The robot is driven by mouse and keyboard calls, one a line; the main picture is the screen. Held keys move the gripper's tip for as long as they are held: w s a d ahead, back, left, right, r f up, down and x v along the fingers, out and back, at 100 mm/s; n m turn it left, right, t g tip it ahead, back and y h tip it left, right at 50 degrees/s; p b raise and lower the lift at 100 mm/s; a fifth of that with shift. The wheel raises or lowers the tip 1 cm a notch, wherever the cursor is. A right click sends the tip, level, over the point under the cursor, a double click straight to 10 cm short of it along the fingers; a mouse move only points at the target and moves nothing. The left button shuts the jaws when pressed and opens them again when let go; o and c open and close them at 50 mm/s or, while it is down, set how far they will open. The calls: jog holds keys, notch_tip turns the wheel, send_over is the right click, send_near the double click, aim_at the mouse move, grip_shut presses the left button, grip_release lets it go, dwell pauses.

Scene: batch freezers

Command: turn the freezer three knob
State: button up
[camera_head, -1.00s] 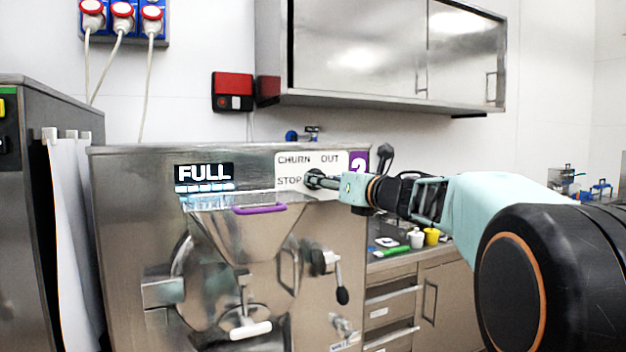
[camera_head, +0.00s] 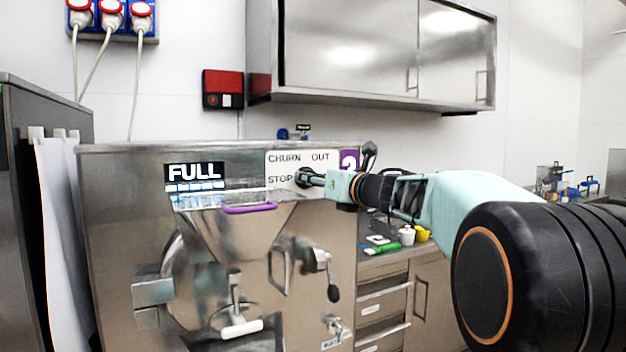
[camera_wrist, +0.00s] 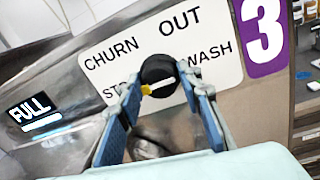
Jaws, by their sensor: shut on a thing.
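The freezer (camera_head: 110,200) is a steel machine with a lit FULL display and a purple label (camera_wrist: 263,35) reading 3. Its black round knob (camera_wrist: 158,72) sits on a white plate (camera_wrist: 205,40) marked CHURN, OUT, STOP and WASH. A light pointer stripe with a yellow end shows on the knob, its yellow end toward the lower left, near STOP. My gripper (camera_wrist: 160,90) is at the knob, one blue finger on each side, shut on it. In the head view my gripper (camera_head: 318,178) reaches the plate from the right and hides part of it.
A hopper with a purple-edged lid (camera_head: 248,208) and a black-ended lever (camera_head: 333,292) project from the freezer's front, below my gripper. A steel wall cabinet (camera_head: 350,50) hangs above. White and yellow cups (camera_head: 406,235) stand on the counter at the right.

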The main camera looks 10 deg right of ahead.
jog(key=shift+a+m, duration=0.1)
jog(key=shift+m, duration=0.3)
jog(key=m, duration=0.4)
jog(key=shift+r, duration=0.1)
jog(key=shift+s+a+r+m+t+h+p, duration=0.15)
jog(key=shift+m+h+p, duration=0.35)
jog(key=shift+m+p, duration=3.55)
jog(key=shift+w+f+m+t+h+p, duration=0.1)
jog(key=shift+m+t+h+p, duration=0.6)
jog(key=shift+m, duration=6.3)
jog(key=shift+s+a+r+m+g+h+p, duration=0.1)
jog(key=shift+m+g+h+p, duration=0.2)
jog(key=shift+m+p, duration=3.9)
jog(key=m+b, duration=0.2)
jog(key=m, duration=0.1)
jog(key=shift+b, duration=0.3)
